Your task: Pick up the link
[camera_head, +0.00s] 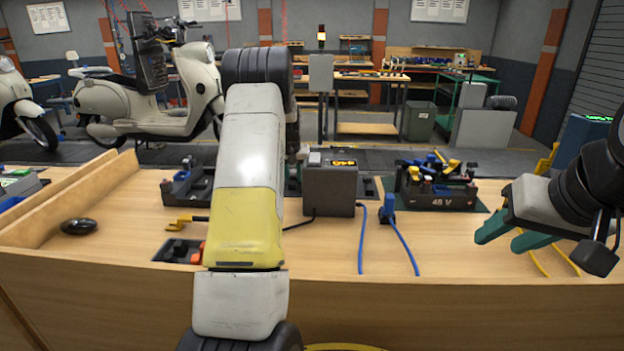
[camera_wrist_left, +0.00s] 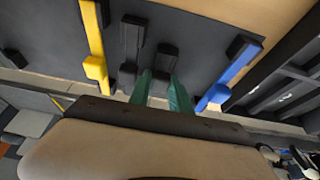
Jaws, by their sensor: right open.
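A yellow bar (camera_wrist_left: 94,50) lies further left and a blue bar (camera_wrist_left: 230,72) to the right. I cannot tell which piece is the link. In the head view my left arm hides its gripper. My right gripper (camera_head: 500,236) is open and empty over the bench's right side.
On the bench (camera_head: 130,270) stand a grey box (camera_head: 330,188), a 48 V tray (camera_head: 437,195) of coloured pieces and a blue plug (camera_head: 388,208) with a cable. A yellow-handled tool (camera_head: 185,222) and a black puck (camera_head: 79,226) lie left.

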